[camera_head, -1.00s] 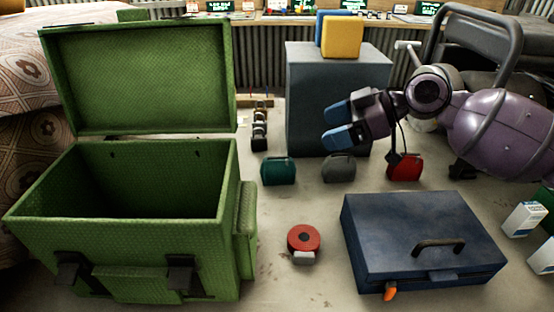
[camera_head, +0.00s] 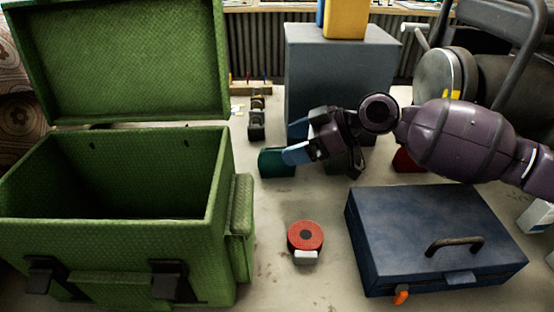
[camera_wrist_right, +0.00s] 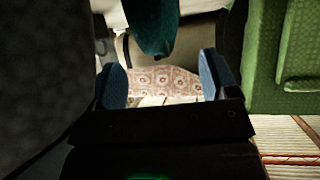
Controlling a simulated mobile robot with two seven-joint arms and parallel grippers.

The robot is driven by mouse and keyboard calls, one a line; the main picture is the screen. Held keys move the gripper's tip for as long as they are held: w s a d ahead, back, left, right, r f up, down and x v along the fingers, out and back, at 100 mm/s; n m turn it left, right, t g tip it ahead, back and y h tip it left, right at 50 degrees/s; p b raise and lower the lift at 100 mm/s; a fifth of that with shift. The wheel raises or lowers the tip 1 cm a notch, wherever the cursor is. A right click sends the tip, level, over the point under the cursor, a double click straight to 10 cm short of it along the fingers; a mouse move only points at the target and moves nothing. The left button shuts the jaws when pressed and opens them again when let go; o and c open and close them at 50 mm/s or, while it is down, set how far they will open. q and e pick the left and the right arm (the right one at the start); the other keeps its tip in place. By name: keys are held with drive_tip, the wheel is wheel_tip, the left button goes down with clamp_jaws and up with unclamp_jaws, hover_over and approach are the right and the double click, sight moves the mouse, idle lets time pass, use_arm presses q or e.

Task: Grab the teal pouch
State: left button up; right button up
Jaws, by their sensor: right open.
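The teal pouch (camera_head: 273,164) stands on the floor to the right of the green box, in front of the grey cabinet. My right gripper (camera_head: 296,141) is open, its blue fingertips at the pouch's right side, the near one overlapping it in the head view. In the right wrist view the teal pouch (camera_wrist_right: 152,25) hangs in at the top, between the directions of the two open blue fingers (camera_wrist_right: 163,76). Nothing is held; whether a finger touches the pouch I cannot tell. My left gripper is not in view.
An open green box (camera_head: 110,245) fills the left. A red tape roll (camera_head: 305,237) and a closed blue case (camera_head: 430,235) lie in front. A grey cabinet (camera_head: 340,75) stands behind. A red pouch (camera_head: 407,161) is partly hidden by my right arm.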

sight(277, 160)
drive_tip(key=shift+x, duration=1.15)
drive_tip(key=shift+a+f, duration=0.2)
drive_tip(key=c, duration=1.2)
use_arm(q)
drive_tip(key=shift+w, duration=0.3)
